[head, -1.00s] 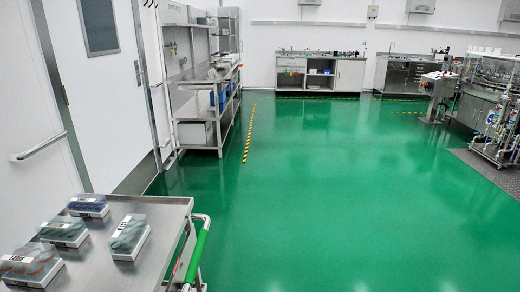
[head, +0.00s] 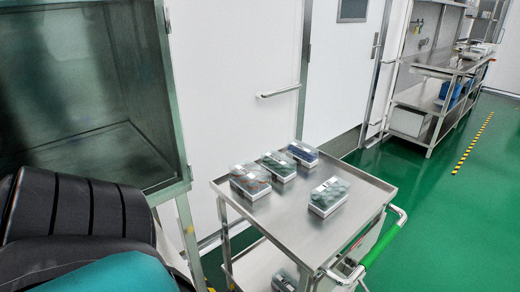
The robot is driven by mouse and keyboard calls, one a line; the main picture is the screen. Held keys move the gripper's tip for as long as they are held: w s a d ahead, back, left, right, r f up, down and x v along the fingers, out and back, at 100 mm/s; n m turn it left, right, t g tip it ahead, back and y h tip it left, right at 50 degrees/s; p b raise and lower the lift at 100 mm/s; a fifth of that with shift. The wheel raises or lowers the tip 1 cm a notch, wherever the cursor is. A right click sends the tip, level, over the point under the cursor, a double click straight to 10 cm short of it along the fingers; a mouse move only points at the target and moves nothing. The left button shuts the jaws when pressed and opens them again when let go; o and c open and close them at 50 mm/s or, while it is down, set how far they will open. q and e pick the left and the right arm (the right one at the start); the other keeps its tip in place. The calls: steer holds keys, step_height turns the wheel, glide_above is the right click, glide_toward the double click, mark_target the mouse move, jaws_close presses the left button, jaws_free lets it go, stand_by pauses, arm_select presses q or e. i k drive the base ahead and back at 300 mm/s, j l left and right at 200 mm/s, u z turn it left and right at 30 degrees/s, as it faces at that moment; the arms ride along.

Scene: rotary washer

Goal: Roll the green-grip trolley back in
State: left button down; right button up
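The steel trolley (head: 290,225) stands at the middle bottom of the head view, beside the white wall and doors. Its green grip (head: 384,243) is a bar along its right end, held out on white brackets. Several clear-lidded boxes stand on its top: one with reddish contents (head: 250,181), one with grey-green contents (head: 279,166), one with blue contents (head: 303,153) and a nearer grey-green one (head: 328,197). Its lower shelf (head: 256,262) is partly visible, with another box partly hidden there. Neither of my grippers is in view, and nothing touches the grip.
A steel-framed cabinet (head: 178,188) with a dark, glassy interior stands left of the trolley. A steel shelf bench (head: 440,70) stands at back right. Green floor (head: 460,215) is clear right of the trolley.

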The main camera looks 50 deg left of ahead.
mark_target(297, 239)
steer(key=u, duration=1.35)
steer(key=i+l+u, duration=0.25)
steer(key=u, duration=0.25)
